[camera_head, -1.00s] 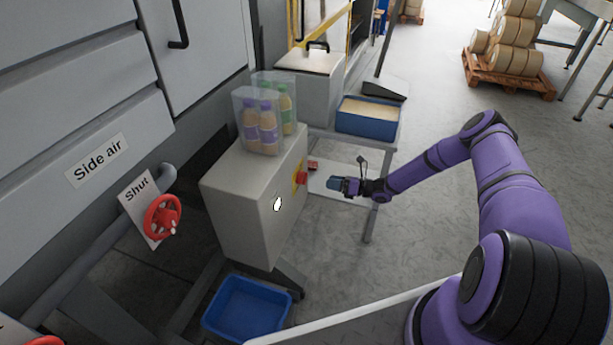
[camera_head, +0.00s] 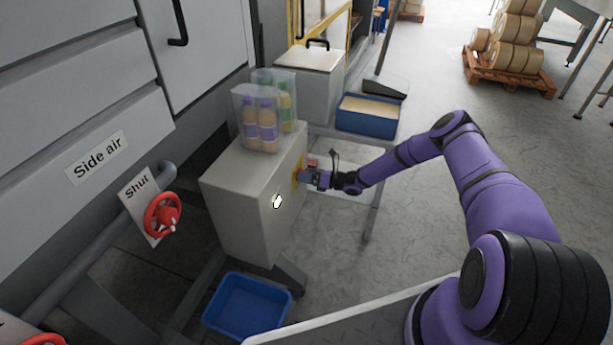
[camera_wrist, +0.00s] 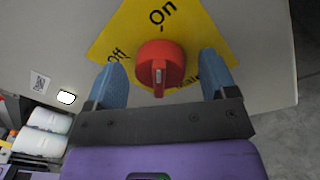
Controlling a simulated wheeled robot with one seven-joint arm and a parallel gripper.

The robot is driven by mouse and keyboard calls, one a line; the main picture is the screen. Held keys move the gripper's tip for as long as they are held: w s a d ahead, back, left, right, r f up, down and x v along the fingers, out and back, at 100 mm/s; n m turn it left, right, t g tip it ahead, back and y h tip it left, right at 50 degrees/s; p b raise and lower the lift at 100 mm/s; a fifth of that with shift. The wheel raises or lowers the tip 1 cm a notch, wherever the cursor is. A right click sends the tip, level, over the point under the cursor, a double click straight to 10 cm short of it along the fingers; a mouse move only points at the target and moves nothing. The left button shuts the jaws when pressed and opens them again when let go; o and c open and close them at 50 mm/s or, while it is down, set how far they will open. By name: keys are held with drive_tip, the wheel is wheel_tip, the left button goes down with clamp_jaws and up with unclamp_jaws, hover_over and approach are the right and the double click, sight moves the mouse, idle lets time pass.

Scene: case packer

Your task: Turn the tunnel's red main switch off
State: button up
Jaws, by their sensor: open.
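The red main switch (camera_wrist: 160,66) is a round knob on a yellow plate (camera_wrist: 122,32) marked "On" and "Off", with a third word partly hidden by a finger. In the wrist view the knob's pale pointer mark faces down in the picture, away from "On". My gripper (camera_wrist: 168,78) is open, with one blue finger on each side of the knob; I cannot tell whether either finger touches it. In the head view my gripper (camera_head: 308,176) is at the right face of the grey switch box (camera_head: 242,210), and it hides most of the knob.
Bagged bottles (camera_head: 262,120) stand on top of the box. A blue bin (camera_head: 248,305) lies below it. A red "Shut" valve wheel (camera_head: 163,213) is at left. A blue tray (camera_head: 367,116) stands behind my gripper.

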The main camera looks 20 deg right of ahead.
drive_tip(key=shift+c, duration=0.3)
drive_tip(key=c, duration=0.9)
drive_tip(key=shift+o, duration=0.2)
drive_tip(key=shift+n, duration=0.3)
drive_tip(key=n, duration=0.3)
drive_tip(key=shift+r+n, duration=0.1)
drive_tip(key=shift+n, duration=0.2)
drive_tip(key=n, duration=0.4)
drive_tip(key=shift+s+h, duration=0.15)
drive_tip(key=shift+h, duration=0.25)
drive_tip(key=n, duration=0.4)
drive_tip(key=shift+s+a+h, duration=0.1)
drive_tip(key=shift+h, duration=0.2)
drive_tip(key=shift+a+n+t, duration=0.1)
drive_tip(key=shift+n+t, duration=0.3)
drive_tip(key=shift+n, duration=1.9)
